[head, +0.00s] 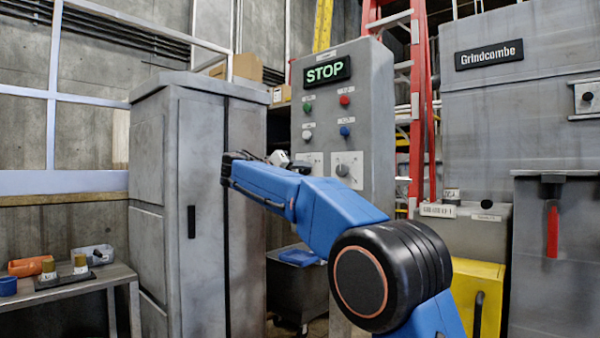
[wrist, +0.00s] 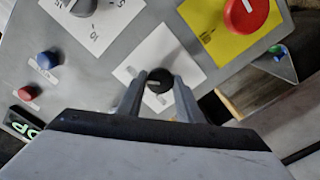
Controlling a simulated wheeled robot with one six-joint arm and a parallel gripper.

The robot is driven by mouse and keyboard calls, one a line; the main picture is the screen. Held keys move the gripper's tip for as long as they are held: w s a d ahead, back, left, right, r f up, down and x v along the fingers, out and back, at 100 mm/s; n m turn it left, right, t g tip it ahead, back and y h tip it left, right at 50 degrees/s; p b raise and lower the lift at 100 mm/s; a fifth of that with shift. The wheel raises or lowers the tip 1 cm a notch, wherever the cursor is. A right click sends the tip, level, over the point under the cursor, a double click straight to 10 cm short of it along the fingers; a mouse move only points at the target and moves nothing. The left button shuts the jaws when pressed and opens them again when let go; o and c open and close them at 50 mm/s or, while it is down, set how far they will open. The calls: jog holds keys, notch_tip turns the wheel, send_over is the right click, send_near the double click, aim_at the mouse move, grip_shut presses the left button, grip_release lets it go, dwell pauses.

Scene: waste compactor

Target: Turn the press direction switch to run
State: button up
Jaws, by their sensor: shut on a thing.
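A black rotary knob (wrist: 158,80) sits on a white square plate on the grey control panel, seen upside down in the wrist view. I take it as the press direction switch, but its lettering is not readable. My gripper (wrist: 159,84) has one finger on each side of the knob and is shut on it. In the head view the panel (head: 376,110) stands in the middle, its display (head: 326,71) reading STOP in green. My arm hides the knob there; only part of its white plate (head: 314,158) shows.
A grey dial (wrist: 82,6) and a red knob on a yellow plate (wrist: 246,14) flank the black knob. Green (head: 307,107), red (head: 344,100), white (head: 307,135) and blue (head: 344,131) buttons sit above. A grey cabinet (head: 180,210) stands left of the panel.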

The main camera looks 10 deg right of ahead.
jog(key=shift+f, duration=0.1)
dwell(0.3)
jog(key=o, duration=1)
jog(key=shift+o, duration=0.2)
jog(key=v, duration=1.7)
jog(key=shift+s+a, duration=0.15)
jog(key=shift+a, duration=0.05)
